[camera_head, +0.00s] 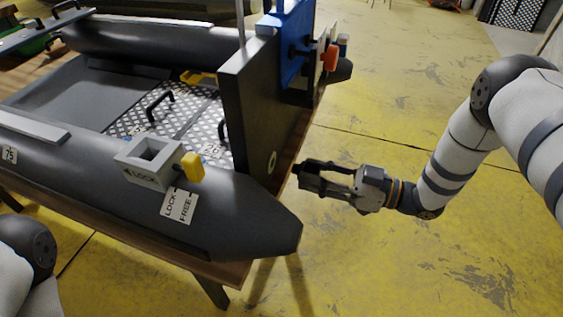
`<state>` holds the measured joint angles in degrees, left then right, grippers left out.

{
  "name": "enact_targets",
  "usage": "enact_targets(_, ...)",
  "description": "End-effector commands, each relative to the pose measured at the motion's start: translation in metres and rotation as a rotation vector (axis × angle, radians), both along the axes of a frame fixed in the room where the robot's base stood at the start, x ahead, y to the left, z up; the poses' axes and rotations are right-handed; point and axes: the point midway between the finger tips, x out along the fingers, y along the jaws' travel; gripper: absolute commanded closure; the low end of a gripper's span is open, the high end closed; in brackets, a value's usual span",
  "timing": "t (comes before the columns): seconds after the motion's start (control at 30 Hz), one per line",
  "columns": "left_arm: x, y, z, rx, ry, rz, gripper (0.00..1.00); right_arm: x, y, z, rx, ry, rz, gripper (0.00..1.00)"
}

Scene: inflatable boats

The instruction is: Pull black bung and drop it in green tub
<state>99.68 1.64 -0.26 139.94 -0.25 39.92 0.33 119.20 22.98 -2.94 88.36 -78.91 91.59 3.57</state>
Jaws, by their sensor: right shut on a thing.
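My right gripper (310,174) is beside the outer face of the boat's black transom (249,115), shut on a small dark thing at its fingertips. I take this to be the black bung (299,168), hard to tell apart from the dark fingers. A pale ring (271,162) low on the transom is just left of the fingertips, with a small gap showing. A green thing (36,45) is partly visible at the far upper left; I cannot tell if it is the green tub. My left gripper is out of view; only part of its arm shows at lower left.
The grey inflatable boat (225,215) rests on a wooden table (232,271). A grey LOCK box (146,163) with a yellow knob (192,167) sits on the near tube. Yellow floor at right is clear.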

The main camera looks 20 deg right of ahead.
Motion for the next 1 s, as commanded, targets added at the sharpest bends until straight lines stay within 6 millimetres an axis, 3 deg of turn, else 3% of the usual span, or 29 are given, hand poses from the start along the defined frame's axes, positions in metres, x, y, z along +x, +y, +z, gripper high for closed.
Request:
enact_targets(0.27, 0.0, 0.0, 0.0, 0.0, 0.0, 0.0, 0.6, 0.0, -0.001, 0.0, 0.0, 0.0, 0.0, 1.0)
enact_targets(0.73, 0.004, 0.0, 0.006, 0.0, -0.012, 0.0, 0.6, -0.018, -0.027, 0.001, 0.001, -0.001, -0.001, 1.0)
enact_targets(1.0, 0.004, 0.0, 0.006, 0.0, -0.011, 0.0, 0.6, -0.02, -0.029, 0.0, 0.001, -0.001, 0.0, 1.0)
